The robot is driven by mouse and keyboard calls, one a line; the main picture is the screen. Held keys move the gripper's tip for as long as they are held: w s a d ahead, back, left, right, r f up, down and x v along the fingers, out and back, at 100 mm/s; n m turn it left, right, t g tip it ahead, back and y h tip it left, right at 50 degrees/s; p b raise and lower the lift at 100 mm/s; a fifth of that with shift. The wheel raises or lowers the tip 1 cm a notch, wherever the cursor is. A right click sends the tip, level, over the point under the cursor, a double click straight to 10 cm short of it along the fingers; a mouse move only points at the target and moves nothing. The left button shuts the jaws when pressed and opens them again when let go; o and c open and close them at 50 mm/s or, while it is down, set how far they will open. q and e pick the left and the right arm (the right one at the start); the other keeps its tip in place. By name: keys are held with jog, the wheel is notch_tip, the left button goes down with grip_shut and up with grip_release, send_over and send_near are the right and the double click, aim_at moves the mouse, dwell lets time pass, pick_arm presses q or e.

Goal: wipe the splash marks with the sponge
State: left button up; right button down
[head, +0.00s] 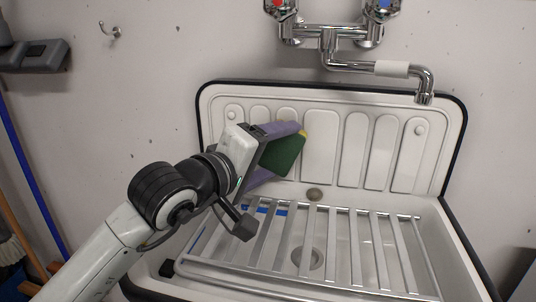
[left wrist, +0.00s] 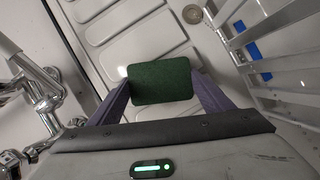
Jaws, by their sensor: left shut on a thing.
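My left gripper (head: 281,154) is shut on a sponge (head: 284,156), with a purple finger on each side of it. The sponge has a dark green face and a yellow edge at its top. It is held in front of the sink's white ribbed back panel (head: 352,150); I cannot tell whether it touches the panel. In the left wrist view the sponge's green face (left wrist: 160,82) shows between the two fingers. I cannot make out clear splash marks; the sponge and gripper hide part of the panel. My right gripper is not in view.
A metal rack (head: 345,250) lies over the sink basin, with blue patches (head: 262,210) beneath its bars. A chrome tap (head: 380,68) reaches out above the panel's right side. A black rim edges the sink. Broom handles (head: 28,190) stand at the left.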

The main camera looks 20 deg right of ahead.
pick_arm(q)
jog(key=shift+w+f+b, duration=0.1)
jog(key=shift+b, duration=0.3)
jog(key=shift+a, duration=0.1)
jog(key=w+a, duration=0.1)
jog(key=w+a+b, duration=0.1)
jog(key=a, duration=0.1)
jog(key=shift+w+a, duration=0.1)
jog(key=shift+f, duration=0.1)
jog(key=s+a+b, duration=0.1)
jog(key=s+b, duration=0.1)
jog(key=s+a+b, duration=0.1)
jog(key=s, duration=0.1)
jog(key=shift+a+f+b, duration=0.15)
jog(key=shift+a+b, duration=0.15)
jog(key=shift+b, duration=0.1)
jog(key=shift+s+a, duration=0.35)
jog(key=shift+s, duration=0.2)
